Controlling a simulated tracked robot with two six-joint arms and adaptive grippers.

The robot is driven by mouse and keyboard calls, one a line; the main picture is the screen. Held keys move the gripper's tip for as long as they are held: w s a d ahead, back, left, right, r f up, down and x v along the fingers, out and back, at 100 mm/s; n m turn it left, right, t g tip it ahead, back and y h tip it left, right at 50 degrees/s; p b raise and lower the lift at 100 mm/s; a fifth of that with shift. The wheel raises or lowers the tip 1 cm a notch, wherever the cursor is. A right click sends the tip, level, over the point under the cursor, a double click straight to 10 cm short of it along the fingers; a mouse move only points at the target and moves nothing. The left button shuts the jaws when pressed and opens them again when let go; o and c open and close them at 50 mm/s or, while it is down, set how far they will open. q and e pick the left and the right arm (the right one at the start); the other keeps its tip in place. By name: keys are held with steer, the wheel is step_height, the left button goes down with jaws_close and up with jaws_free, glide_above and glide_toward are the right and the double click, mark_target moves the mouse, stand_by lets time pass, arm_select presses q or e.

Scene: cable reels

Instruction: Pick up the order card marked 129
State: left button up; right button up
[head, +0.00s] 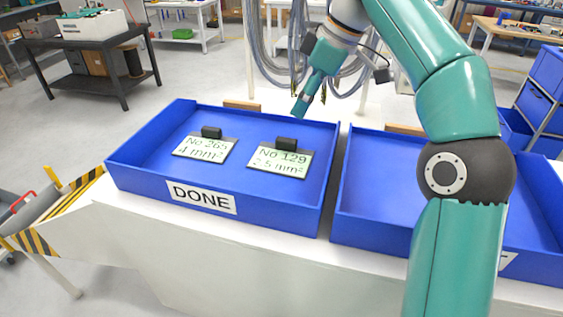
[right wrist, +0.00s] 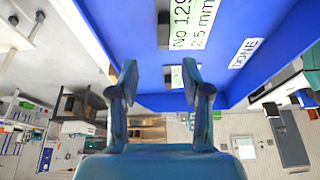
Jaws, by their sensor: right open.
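The order card marked No 129, 2.5 mm² (head: 279,161) lies in the blue tray labelled DONE (head: 150,187), toward its right side. A black block (head: 286,144) stands at the card's back edge. My right gripper (head: 301,107) is above the tray's back edge, behind the card and apart from it. In the right wrist view my right gripper (right wrist: 160,72) shows two spread fingers with nothing held. The 129 card (right wrist: 203,22) is cut off by that view's top edge. My left gripper is in neither view.
A second card, No 265, 4 mm² (head: 203,149), lies left of the 129 card in the same tray, with its own black block (head: 211,132). Another blue tray (head: 375,185) stands to the right, partly behind my right arm. Grey cables (head: 262,45) hang behind.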

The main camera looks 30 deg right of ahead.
mark_target(287, 139)
steer(key=x, duration=0.3)
steer(key=shift+s+b, duration=0.2)
steer(key=shift+b, duration=0.15)
steer(key=shift+w+a+f, duration=0.15)
steer(key=shift+w+f, duration=0.1)
steer(key=shift+f, duration=0.4)
steer(key=x, duration=0.1)
steer(key=b+x, duration=0.1)
steer(key=x, duration=0.2)
steer(key=shift+s+a+f, duration=0.1)
steer(key=shift+s, duration=0.15)
steer(key=shift+w+f, duration=0.15)
steer(key=shift+f, duration=0.15)
jaws_close()
